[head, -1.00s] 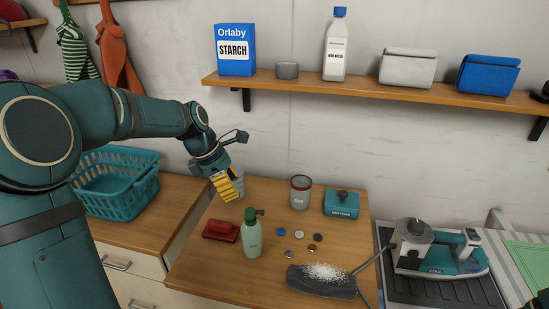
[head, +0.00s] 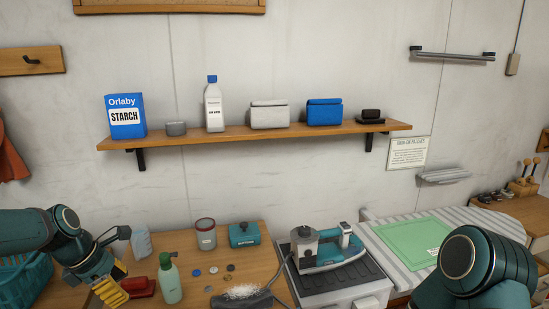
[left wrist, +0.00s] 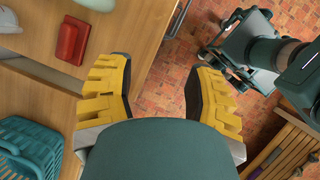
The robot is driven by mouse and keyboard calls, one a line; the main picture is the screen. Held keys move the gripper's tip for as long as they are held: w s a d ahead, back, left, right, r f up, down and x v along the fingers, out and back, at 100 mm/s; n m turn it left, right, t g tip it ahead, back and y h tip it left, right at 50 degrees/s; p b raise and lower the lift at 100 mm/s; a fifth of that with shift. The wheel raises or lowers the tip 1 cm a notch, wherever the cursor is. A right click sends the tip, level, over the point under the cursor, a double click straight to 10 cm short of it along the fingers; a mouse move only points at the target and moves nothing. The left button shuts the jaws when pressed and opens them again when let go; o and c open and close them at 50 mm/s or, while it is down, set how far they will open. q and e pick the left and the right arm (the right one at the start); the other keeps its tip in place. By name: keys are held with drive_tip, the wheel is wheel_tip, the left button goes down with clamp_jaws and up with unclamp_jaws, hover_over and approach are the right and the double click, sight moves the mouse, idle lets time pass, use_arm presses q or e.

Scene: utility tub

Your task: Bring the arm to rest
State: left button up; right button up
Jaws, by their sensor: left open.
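My left gripper (head: 112,290) is low at the left of the head view, with its yellow fingers beside the red block-like object (head: 143,288). In the left wrist view the fingers of my left gripper (left wrist: 157,92) are spread wide with nothing held between them. Below the gap I see the worktop edge and brick-patterned floor. My right arm (head: 478,265) shows at the lower right of the head view; its gripper is out of that picture.
A teal basket (left wrist: 28,150) is close by. The iron (head: 325,252) is further right. A loaded shelf (head: 240,136) spans the wall.

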use_arm(q)
drive_tip(key=w+d+f+m, duration=0.1)
drive_tip(key=d+f+m, duration=0.25)
drive_tip(key=f, duration=0.35)
drive_tip(key=w+d+f+m, duration=0.1)
drive_tip(key=d+f+m, duration=0.2)
drive_tip(key=d+f, duration=0.3)
drive_tip(key=s+d+f+m, duration=1.4)
drive_tip(key=s+f+m, duration=0.1)
drive_tip(key=f, duration=0.3)
drive_tip(key=shift+d+g+b, duration=0.25)
drive_tip(key=shift+g+b, duration=0.05)
drive_tip(key=shift+b, duration=0.15)
